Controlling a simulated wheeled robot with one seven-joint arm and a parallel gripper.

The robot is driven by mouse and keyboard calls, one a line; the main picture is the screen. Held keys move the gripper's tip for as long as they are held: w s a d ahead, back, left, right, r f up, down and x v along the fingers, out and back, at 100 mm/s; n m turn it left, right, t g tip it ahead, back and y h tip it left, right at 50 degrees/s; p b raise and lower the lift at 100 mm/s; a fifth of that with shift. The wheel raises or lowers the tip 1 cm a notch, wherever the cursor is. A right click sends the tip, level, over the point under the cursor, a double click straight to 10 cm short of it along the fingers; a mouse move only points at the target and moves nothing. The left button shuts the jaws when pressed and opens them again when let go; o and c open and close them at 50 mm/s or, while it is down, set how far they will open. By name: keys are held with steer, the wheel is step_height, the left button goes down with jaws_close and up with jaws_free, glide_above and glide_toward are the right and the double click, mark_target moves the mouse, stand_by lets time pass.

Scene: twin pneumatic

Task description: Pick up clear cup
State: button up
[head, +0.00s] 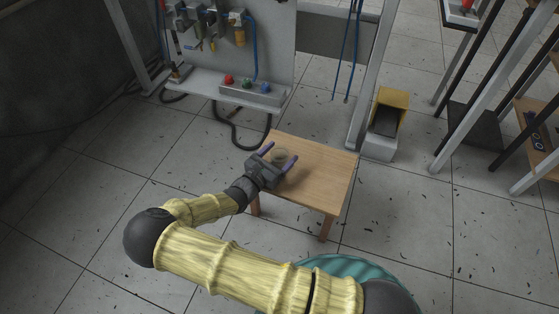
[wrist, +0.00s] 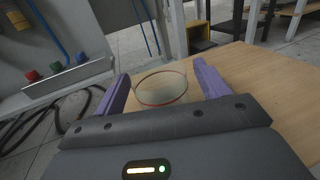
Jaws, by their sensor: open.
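In the head view the cup (head: 281,156) is faint and small, near the table's left half. My gripper (head: 279,160) is open with one finger to each side of the cup. I cannot tell whether either finger touches it. The wooden table (head: 325,175) is otherwise bare.
A pneumatic panel (head: 240,60) with red, green and blue buttons stands behind the table, with dark hoses hanging below. A yellow and grey box (head: 381,148) stands on the floor to the right. Metal frames and shelves fill the far right. The table's right side is clear.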

steer(key=c, duration=1.1)
step_height(320, 180, up, 10)
steer(key=p, duration=0.7)
